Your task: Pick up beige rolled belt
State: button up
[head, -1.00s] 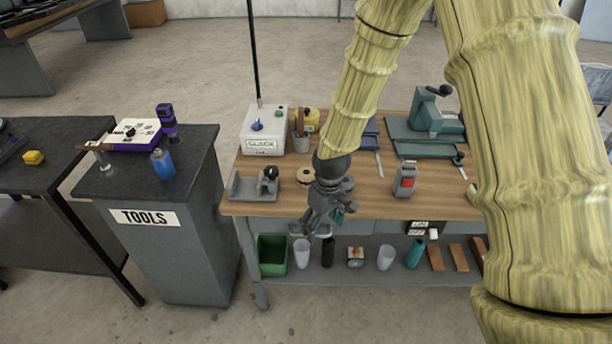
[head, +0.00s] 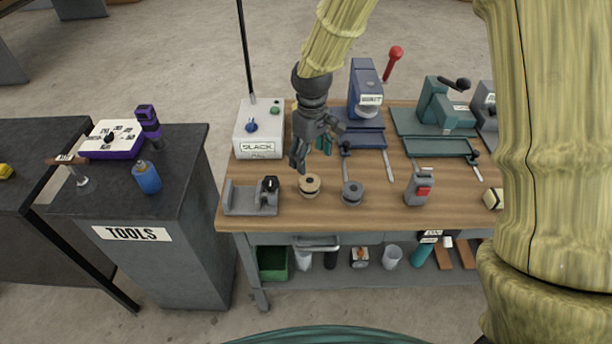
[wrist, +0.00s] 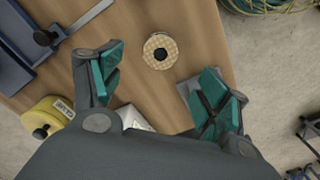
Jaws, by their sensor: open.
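The beige rolled belt (head: 309,184) lies on the wooden workbench (head: 330,220), near its front left. It is a small round roll with a dark centre. In the wrist view the roll (wrist: 151,50) lies ahead of my gripper, between the lines of the two fingers and beyond their tips. My gripper (head: 312,160) is open and empty, above the bench and behind the roll in the head view. Its teal-padded fingers (wrist: 162,82) are spread wide in the wrist view.
A grey roll (head: 352,193) sits to the right of the beige one. A grey holder (head: 250,198) stands to its left. A white box (head: 259,130) is behind left, and a blue press (head: 366,100) and grey-red device (head: 419,188) are to the right.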

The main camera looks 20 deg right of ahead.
aim_at(310, 180)
notch_tip(310, 180, down, 5)
jog(key=shift+p, duration=0.4)
jog(key=shift+s+f, duration=0.1)
jog(key=shift+a+f+p, duration=0.1)
jog(key=shift+f+p, duration=0.8)
jog(key=shift+f, duration=1.65)
jog(key=c, duration=1.1)
